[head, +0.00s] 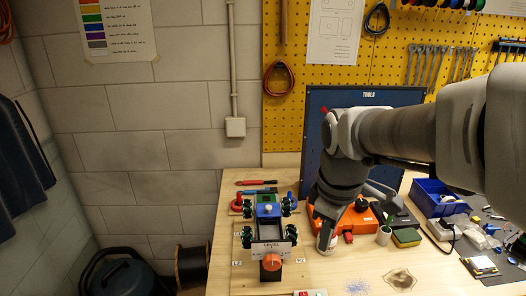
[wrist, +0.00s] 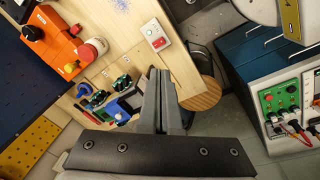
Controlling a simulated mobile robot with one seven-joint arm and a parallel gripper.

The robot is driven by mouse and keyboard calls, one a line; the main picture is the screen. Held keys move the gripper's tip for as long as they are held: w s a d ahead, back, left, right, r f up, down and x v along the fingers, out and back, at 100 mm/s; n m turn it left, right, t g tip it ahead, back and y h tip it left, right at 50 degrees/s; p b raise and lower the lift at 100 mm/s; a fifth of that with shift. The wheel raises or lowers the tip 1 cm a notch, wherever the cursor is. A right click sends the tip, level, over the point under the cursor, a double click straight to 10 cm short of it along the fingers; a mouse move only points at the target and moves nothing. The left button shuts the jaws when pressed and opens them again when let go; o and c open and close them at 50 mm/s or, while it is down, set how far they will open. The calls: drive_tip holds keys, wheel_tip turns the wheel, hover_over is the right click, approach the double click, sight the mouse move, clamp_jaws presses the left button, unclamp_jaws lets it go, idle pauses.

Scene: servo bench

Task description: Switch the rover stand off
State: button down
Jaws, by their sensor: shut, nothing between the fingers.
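The rover stand (head: 268,228) is on the wooden bench, with a small wheeled rover, a sign reading "LEVEL" and an orange-red round knob (head: 271,262) at its front. In the wrist view the rover (wrist: 118,104) shows left of my fingers. My gripper (wrist: 160,72) is shut and empty, apart from the switch box.
An orange box (head: 345,222) stands behind my gripper. A blue bin (head: 438,197), a yellow-green sponge (head: 406,237) and loose parts lie to the right. A blue tool panel (head: 375,97) is behind. The bench front between the switch box and the sponge is mostly clear.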

sight(305, 292)
drive_tip(key=w+f+n+g+b, duration=0.25)
drive_tip(key=w+f+n, duration=0.35)
drive_tip(key=f+n, duration=0.3)
drive_tip(key=shift+m+g, duration=0.35)
drive_tip(key=shift+m, duration=0.15)
drive_tip(key=f, duration=0.5)
drive_tip(key=s+f, duration=0.1)
drive_tip(key=f, duration=0.4)
drive_tip(key=a+f, duration=0.1)
drive_tip(key=f, duration=0.4)
drive_tip(key=shift+s, duration=0.3)
